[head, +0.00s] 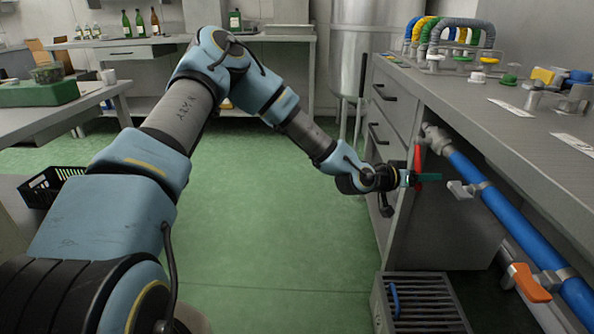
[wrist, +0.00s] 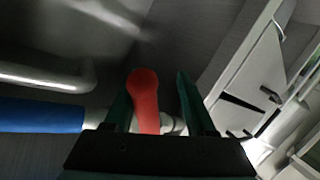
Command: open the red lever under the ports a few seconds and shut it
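The red lever (head: 418,160) stands roughly upright at the far end of the blue pipe (head: 510,230), beside a grey valve fitting (head: 436,138) below the counter edge. My gripper (head: 428,177) is at the lever, its green fingers pointing right. In the wrist view the red lever (wrist: 145,95) lies between the two fingers of my gripper (wrist: 160,100). It is close to the left finger, with a clear gap to the right finger. The gripper is open; whether the left finger touches the lever I cannot tell. The lever's lower end is hidden behind the gripper.
A grey handle (head: 465,189) and an orange lever (head: 528,283) sit farther along the pipe. Coloured hoses (head: 455,28) and caps lie on the counter (head: 470,98). Drawers (head: 382,130) stand behind my gripper. The green floor at left is clear.

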